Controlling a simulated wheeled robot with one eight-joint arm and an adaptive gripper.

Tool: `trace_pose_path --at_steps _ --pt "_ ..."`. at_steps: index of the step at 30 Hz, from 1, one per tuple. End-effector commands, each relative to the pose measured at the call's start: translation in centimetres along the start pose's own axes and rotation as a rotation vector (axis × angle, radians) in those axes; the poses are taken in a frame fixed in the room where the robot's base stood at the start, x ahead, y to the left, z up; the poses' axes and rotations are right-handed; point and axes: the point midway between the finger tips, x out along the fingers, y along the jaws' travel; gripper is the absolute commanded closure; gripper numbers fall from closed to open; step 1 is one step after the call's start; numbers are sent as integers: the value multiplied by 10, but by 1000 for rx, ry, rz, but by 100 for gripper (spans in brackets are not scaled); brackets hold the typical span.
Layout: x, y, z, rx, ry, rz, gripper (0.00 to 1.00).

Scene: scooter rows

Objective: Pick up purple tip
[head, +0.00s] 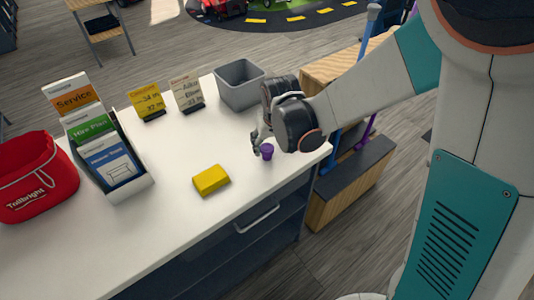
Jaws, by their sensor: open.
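The purple tip (267,151) is a small purple piece standing on the white counter near its right end. My gripper (258,142) is open and low over the counter, right beside the tip at its upper left. Whether a finger touches the tip cannot be told. My wrist hides part of the gripper and the counter behind it.
A yellow block (211,180) lies on the white counter (165,215) left of the tip. A grey bin (240,84), two small sign cards (187,94), a brochure rack (125,185) and a red bag (35,185) stand farther back or left. The counter's front edge is close.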

Motion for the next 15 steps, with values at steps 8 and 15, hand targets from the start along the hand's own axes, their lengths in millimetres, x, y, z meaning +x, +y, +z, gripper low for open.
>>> trace_pose_path --at_steps 8,15 --pt "33 -6 0 -1 0 0 40" --pt "52 -6 0 0 0 0 40"
